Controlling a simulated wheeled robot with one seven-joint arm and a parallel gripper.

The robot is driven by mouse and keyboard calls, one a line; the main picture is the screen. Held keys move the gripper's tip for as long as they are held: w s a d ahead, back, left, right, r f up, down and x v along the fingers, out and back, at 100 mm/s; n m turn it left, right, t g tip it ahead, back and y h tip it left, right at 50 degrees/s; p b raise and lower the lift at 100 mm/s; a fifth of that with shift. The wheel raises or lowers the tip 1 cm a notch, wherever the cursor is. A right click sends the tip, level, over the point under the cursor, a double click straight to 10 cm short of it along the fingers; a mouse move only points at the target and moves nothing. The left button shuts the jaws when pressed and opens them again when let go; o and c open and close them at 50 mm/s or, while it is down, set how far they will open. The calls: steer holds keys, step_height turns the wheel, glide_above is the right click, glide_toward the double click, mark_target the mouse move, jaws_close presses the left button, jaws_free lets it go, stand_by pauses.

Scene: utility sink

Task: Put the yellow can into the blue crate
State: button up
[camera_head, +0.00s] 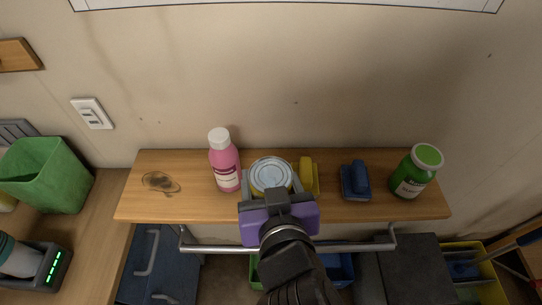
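The yellow can (270,174) has a round silver lid, and only a little of its yellow side shows. It appears to stand upright on the wooden shelf. My gripper (270,184) reaches in from the front, with one finger on the left of the can and one on the right. Whether the fingers press on the can or only surround it cannot be told. My purple gripper body hides the can's front. A blue crate (343,268) shows partly below the shelf's front edge, to the right of my arm; most of it is hidden.
The wooden shelf (210,208) also holds a pink bottle (226,165) close left of the can, a yellow brush (306,172) close right, a blue brush (355,181) and a green jar (417,171). A metal rail (350,246) runs before it. A yellow crate (490,291) is lower right.

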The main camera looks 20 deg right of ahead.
steer(key=w+d+p, duration=0.1)
steer(key=w, duration=0.2)
steer(key=w+d+p, duration=0.1)
steer(key=w+d, duration=0.1)
steer(key=w, duration=0.2)
steer(key=w+d+p, duration=0.1)
steer(key=w, duration=0.3)
steer(key=shift+d+r, duration=0.25)
steer(key=shift+d, duration=0.05)
step_height(320, 180, down, 3)
steer(key=shift+r, duration=0.15)
step_height(320, 180, down, 4)
steer(key=shift+r, duration=0.2)
steer(key=shift+w+f+p, duration=0.2)
steer(key=shift+f+p, duration=0.25)
steer(key=shift+f, duration=0.1)
steer(key=shift+f, duration=0.15)
steer(key=o, duration=1.3)
steer(key=shift+o, duration=0.2)
